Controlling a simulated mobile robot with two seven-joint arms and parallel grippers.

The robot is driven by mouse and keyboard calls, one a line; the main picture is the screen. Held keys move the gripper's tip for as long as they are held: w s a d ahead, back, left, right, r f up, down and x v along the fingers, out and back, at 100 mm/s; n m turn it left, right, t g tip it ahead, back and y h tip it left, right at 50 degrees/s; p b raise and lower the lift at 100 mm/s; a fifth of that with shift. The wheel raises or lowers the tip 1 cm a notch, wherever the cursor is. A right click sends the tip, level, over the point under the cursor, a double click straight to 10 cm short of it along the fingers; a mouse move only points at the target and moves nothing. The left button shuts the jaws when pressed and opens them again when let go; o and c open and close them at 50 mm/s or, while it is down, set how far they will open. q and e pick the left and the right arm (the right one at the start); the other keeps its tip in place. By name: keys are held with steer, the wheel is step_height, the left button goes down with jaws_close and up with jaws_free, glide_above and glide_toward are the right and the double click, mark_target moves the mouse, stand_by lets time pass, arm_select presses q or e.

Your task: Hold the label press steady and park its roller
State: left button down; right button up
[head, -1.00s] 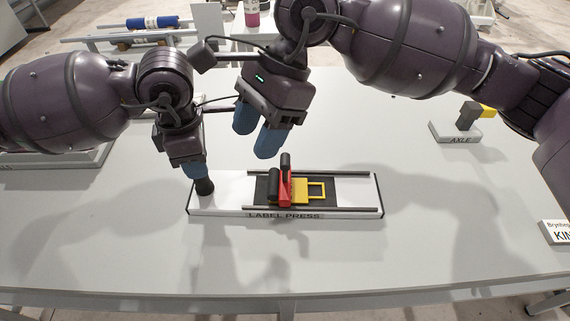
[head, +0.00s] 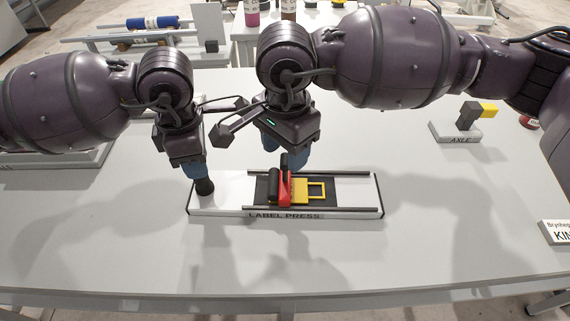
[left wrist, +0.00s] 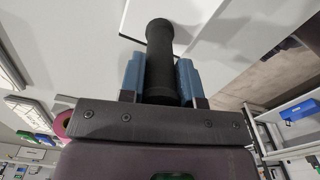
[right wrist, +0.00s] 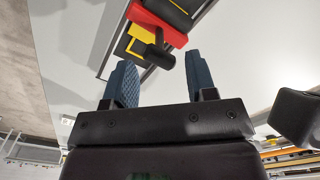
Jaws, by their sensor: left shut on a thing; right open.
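The label press (head: 225,206) is a white base with two dark rails, lying on the table. Its roller carriage, with a red block (head: 285,190), black roller and yellow frame (head: 317,190), sits mid-base. My left gripper (head: 200,178) is shut on the upright black knob (head: 205,187) at the base's left end; the left wrist view shows the knob (left wrist: 160,60) between the blue fingers. My right gripper (head: 287,155) is open just behind the carriage. In the right wrist view, the carriage's black handle (right wrist: 158,52) points between the open fingers (right wrist: 158,75).
An axle stand (head: 457,131) with a grey post and yellow piece is at the back right. A white name sign (head: 556,232) stands at the right edge.

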arm_select(q)
steer(key=shift+s+f, duration=0.15)
steer(key=shift+f, duration=0.3)
arm_select(e)
steer(key=shift+f, duration=2.5)
jaws_close()
arm_select(q)
steer(key=shift+a, duration=0.15)
arm_select(e)
steer(key=d, duration=1.5)
steer(key=shift+s+d, duration=0.25)
steer(key=shift+s, duration=0.05)
jaws_free()
steer(key=shift+d, duration=0.1)
steer(key=shift+r, duration=0.15)
